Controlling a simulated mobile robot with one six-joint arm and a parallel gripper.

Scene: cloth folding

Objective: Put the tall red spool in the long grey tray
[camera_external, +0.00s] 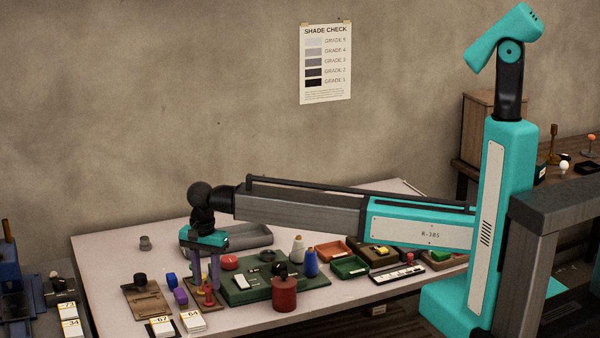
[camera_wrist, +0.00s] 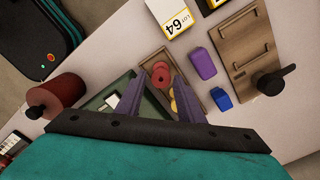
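A small red spool with round flanges (camera_external: 208,296) stands in a shallow brown tray near the table's front; it also shows in the wrist view (camera_wrist: 161,76). I take it for the tall red spool. The long grey tray (camera_external: 262,236) lies at the back of the table, partly hidden behind my arm. My gripper (camera_external: 205,282) points down over the brown tray. In the wrist view its two purple fingers (camera_wrist: 158,100) are spread apart, with nothing clasped between them. The spool lies just beyond the fingertips; I cannot tell the exact height gap.
A dark red canister with a black knob (camera_external: 284,294) stands right of my gripper, by a green board (camera_external: 250,292). Purple and blue blocks (camera_external: 180,297) and a brown latch board (camera_external: 148,300) are on the left. White lot cards (camera_external: 192,321) lie in front. The table's back left is mostly clear.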

